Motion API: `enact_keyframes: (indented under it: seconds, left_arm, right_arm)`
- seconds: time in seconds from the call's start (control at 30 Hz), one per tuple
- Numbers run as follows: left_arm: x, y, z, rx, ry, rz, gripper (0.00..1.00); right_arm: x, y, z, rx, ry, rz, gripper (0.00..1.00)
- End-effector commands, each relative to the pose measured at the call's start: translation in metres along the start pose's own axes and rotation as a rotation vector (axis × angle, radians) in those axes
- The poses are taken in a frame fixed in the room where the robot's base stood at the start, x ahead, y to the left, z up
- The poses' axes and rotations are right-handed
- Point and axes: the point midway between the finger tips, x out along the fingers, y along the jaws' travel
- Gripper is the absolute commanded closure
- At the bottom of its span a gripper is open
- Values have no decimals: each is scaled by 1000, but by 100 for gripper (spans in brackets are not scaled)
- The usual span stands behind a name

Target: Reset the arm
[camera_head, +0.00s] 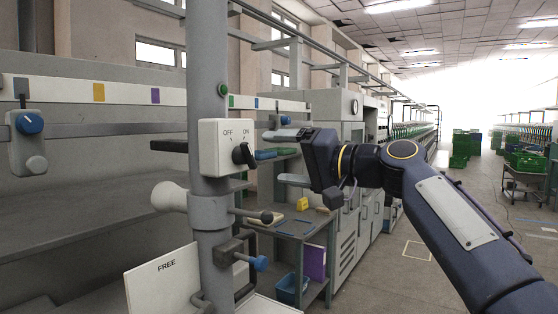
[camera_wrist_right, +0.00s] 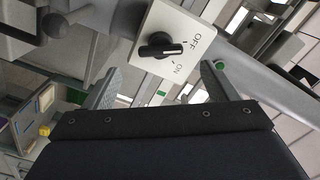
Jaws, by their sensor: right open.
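My right gripper (camera_head: 286,157) is open and empty, its two fingers pointing left toward a pale switch box on a grey post (camera_head: 208,80). The box (camera_head: 211,160) carries OFF and ON labels and a black rotary knob (camera_head: 243,154). A gap shows between fingers and knob. In the right wrist view the open fingers (camera_wrist_right: 160,72) lie either side of the knob (camera_wrist_right: 158,47); whether it is set to OFF or ON I cannot tell. My left gripper is out of view.
A blue-knobbed clamp (camera_head: 258,263) and a plate marked FREE (camera_head: 165,282) sit below the box. A small table (camera_head: 298,229) holds a yellow item and stands behind. Green crates (camera_head: 530,162) are far right. The aisle floor is open.

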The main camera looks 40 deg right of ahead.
Motion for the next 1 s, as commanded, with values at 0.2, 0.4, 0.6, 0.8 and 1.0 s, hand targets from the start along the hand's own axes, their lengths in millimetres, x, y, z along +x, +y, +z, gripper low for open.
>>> enact_keyframes:
  seconds: [0.2,0.4,0.6,0.8,1.0]
  left_arm:
    - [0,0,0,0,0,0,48]
    - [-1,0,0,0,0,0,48]
    - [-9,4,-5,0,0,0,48]
    - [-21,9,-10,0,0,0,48]
    - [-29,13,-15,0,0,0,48]
  right_arm:
    - [0,0,0,0,0,0,20]
    - [0,3,4,0,-9,11,20]
    - [-7,43,72,-22,-132,150,20]
    - [-42,116,199,-117,-364,370,20]
    - [-96,184,314,-248,-586,535,20]
